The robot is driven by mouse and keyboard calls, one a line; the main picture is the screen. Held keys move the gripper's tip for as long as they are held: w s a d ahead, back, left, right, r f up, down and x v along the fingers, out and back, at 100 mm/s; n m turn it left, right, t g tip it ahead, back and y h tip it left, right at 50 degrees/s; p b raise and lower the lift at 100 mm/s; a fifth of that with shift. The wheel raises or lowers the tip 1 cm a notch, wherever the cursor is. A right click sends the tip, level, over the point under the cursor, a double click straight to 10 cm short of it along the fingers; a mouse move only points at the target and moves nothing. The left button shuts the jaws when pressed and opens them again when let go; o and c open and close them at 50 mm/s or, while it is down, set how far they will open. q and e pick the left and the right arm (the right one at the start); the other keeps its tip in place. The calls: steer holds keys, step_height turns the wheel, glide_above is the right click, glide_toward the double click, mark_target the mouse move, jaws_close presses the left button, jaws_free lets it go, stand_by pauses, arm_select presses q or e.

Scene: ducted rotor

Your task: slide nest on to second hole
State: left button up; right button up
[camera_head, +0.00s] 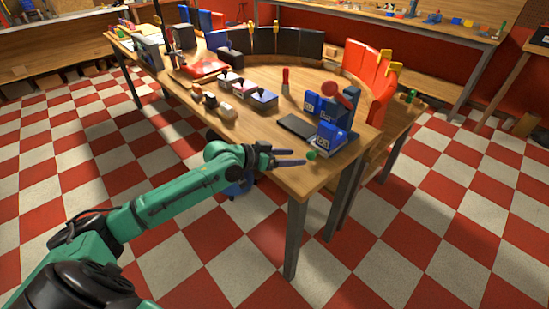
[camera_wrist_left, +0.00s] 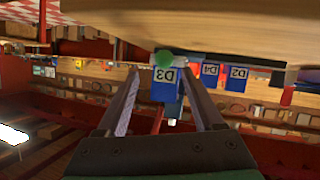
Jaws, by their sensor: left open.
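My left gripper (camera_head: 303,158) is at the near right corner of the wooden table, its two long fingers apart with nothing clearly held. A small round green piece (camera_head: 311,155) is just past the fingertips. In the left wrist view the green piece (camera_wrist_left: 164,58) shows between the finger ends, in front of a blue block marked D3 (camera_wrist_left: 165,85). In the head view this blue block (camera_head: 330,135) stands behind the green piece. I cannot tell which piece is the nest, and no hole can be made out. My right gripper is not in view.
More blue labelled blocks (camera_head: 311,102) stand farther back, with a red round-headed part (camera_head: 336,92) beside them. A dark flat plate (camera_head: 297,127) lies left of the D3 block. Black and red bins (camera_head: 368,72) curve along the far edge. The near corner of the table (camera_head: 305,182) is clear.

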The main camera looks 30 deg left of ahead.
arm_select(q)
steer(key=v, duration=0.7)
steer(key=shift+s+r+p, duration=0.2)
steer(key=shift+s+p, duration=0.15)
